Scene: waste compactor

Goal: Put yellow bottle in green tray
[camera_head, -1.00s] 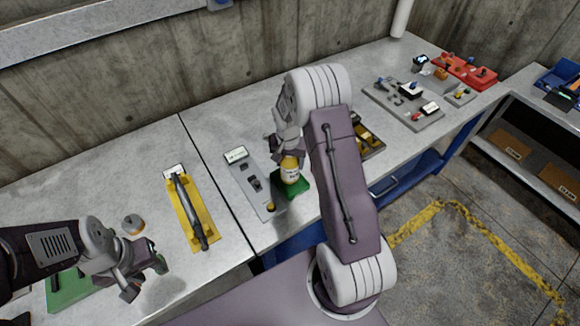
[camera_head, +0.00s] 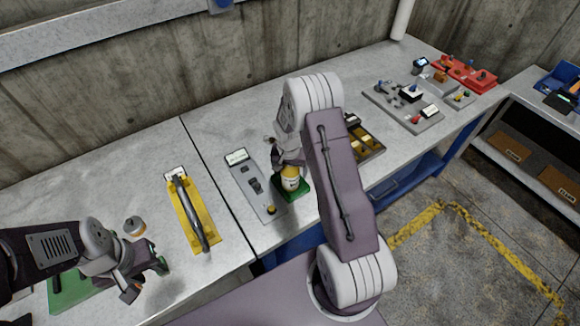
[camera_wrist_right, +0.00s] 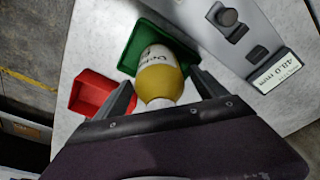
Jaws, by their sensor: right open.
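The yellow bottle (camera_head: 290,179) has a white label and is upright, with its base inside the green tray (camera_head: 304,192). In the right wrist view, the bottle (camera_wrist_right: 158,82) shows against the green tray (camera_wrist_right: 133,45), its lower end within the rim. My right gripper (camera_head: 286,162) is at the bottle's upper part. In its wrist view the two fingers (camera_wrist_right: 162,88) stand on either side of the bottle, with gaps visible, so it is open around it. My left gripper (camera_head: 146,278) is open and empty at the lower left, away from the bottle.
A red tray (camera_wrist_right: 92,92) lies beside the green tray in the wrist view. A grey panel with a display (camera_head: 237,157) is left of it.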

